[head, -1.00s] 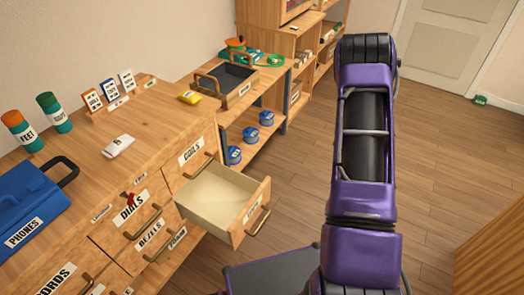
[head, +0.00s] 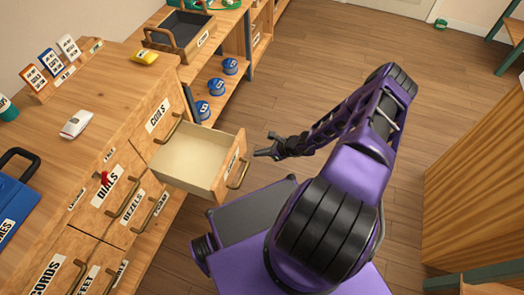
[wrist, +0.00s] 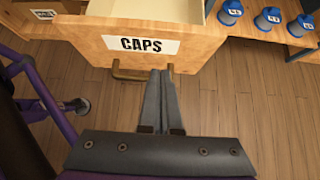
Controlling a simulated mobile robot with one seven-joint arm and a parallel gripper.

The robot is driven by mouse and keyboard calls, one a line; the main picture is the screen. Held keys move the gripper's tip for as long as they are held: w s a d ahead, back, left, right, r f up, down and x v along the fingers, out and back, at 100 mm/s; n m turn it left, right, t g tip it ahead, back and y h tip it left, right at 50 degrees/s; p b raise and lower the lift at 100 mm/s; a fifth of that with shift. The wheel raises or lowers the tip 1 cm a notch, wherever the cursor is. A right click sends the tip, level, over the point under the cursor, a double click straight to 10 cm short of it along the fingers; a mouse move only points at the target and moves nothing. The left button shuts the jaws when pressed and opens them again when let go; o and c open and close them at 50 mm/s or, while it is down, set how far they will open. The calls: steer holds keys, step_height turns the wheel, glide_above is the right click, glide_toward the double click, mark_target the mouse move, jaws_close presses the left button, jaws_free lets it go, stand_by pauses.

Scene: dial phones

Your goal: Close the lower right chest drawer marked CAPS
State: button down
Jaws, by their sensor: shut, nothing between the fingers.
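The CAPS drawer (head: 196,163) is pulled out of the wooden chest (head: 112,90), and its pale inside looks empty. In the wrist view its front with the CAPS label (wrist: 142,44) faces me, with a bar handle (wrist: 130,73) below the label. My gripper (head: 260,152) is shut and empty, to the right of the drawer front in the head view. In the wrist view my gripper (wrist: 162,75) points at the drawer front, its tips overlapping the right part of the handle. I cannot tell whether they touch it.
The COILS drawer (head: 157,115) above is shut. A wooden cabinet (head: 478,190) stands at the right. The floor (head: 330,60) between is clear.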

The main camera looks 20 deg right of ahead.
mark_target(235, 153)
steer(key=shift+w+a+f+b, duration=0.1)
steer(key=shift+w+a+f, duration=0.5)
steer(key=shift+w+a, duration=0.35)
steer(key=shift+w+a+f+b, duration=0.15)
steer(key=shift+w+a+f, duration=0.45)
steer(key=shift+w+a, duration=0.35)
steer(key=shift+w+a+f+b, duration=0.1)
steer(key=shift+w+a+f, duration=0.5)
steer(key=shift+w+a, duration=0.35)
steer(key=shift+w+f, duration=0.1)
